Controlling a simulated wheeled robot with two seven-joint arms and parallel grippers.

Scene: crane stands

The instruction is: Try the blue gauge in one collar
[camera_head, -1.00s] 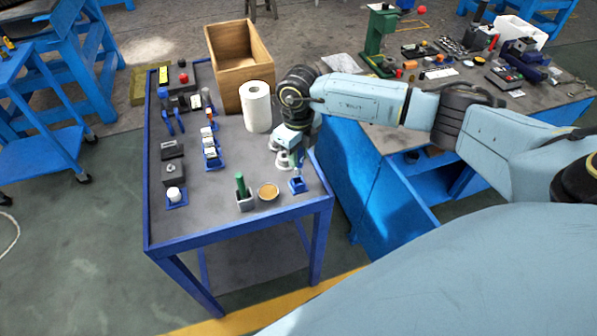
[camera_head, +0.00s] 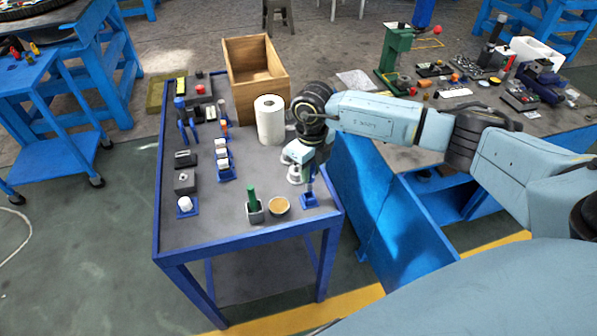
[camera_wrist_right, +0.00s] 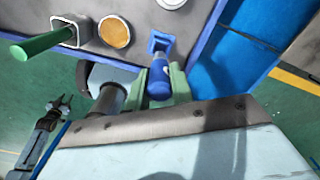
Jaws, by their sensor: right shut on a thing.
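My right gripper (camera_wrist_right: 160,88) is shut on the blue gauge (camera_wrist_right: 159,76), which is between its pale green fingers. In the head view the right gripper (camera_head: 309,176) is above a small blue stand (camera_head: 309,201) at the table's right edge. The stand also shows in the right wrist view (camera_wrist_right: 160,42), just beyond the gauge; I cannot tell whether the gauge's end is still in it. White round pieces (camera_head: 294,175), possibly the collars, are beside the gripper, partly hidden. My left gripper (camera_wrist_right: 57,104) seems to show small and dark at the wrist view's lower left.
A green cylinder (camera_head: 252,198) stands in a grey square holder, next to a tan round disc (camera_head: 279,206). A paper roll (camera_head: 270,120) and wooden box (camera_head: 255,70) stand behind. Several small blocks and blue holders (camera_head: 186,206) line the left.

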